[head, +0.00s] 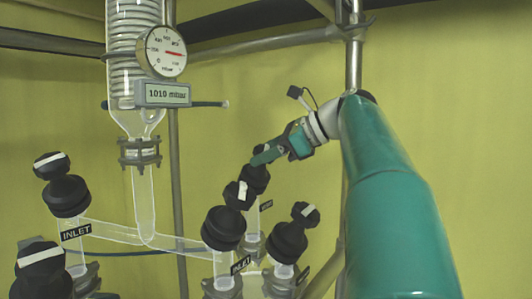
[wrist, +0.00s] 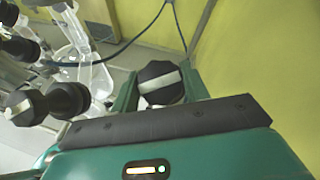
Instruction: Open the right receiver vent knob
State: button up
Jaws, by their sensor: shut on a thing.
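My gripper (head: 262,156) reaches in from the right at the rear black valve (head: 254,180) of the right-hand cluster. In the wrist view, my gripper (wrist: 158,90) is shut on a black knob (wrist: 160,72) with a pale stripe across its top, one green finger on each side. The stripe lies slanted, not in line with the fingers. In the head view the knob's top is mostly hidden by the fingers. A small label (head: 266,204) on its glass tube is too small to read, so I cannot confirm it is the vent.
Close by stand a front striped knob (head: 237,195) and a right-hand one (head: 305,214). An INLET valve (head: 66,196) is at left. A gauge (head: 162,51) and a 1010 display (head: 167,94) hang by the glass column. A metal post (head: 354,50) stands beside my arm.

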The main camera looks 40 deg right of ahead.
dwell(0.4)
jog(key=o, duration=1)
jog(key=shift+s+d, duration=0.1)
jog(key=m+t+h, duration=0.1)
jog(key=m, duration=0.1)
jog(key=shift+m, duration=0.4)
jog(key=m+t+h, duration=0.1)
jog(key=m+h, duration=0.2)
jog(key=m, duration=0.1)
jog(key=shift+m, duration=0.4)
jog(key=v, duration=1.3)
jog(key=shift+s, duration=0.35)
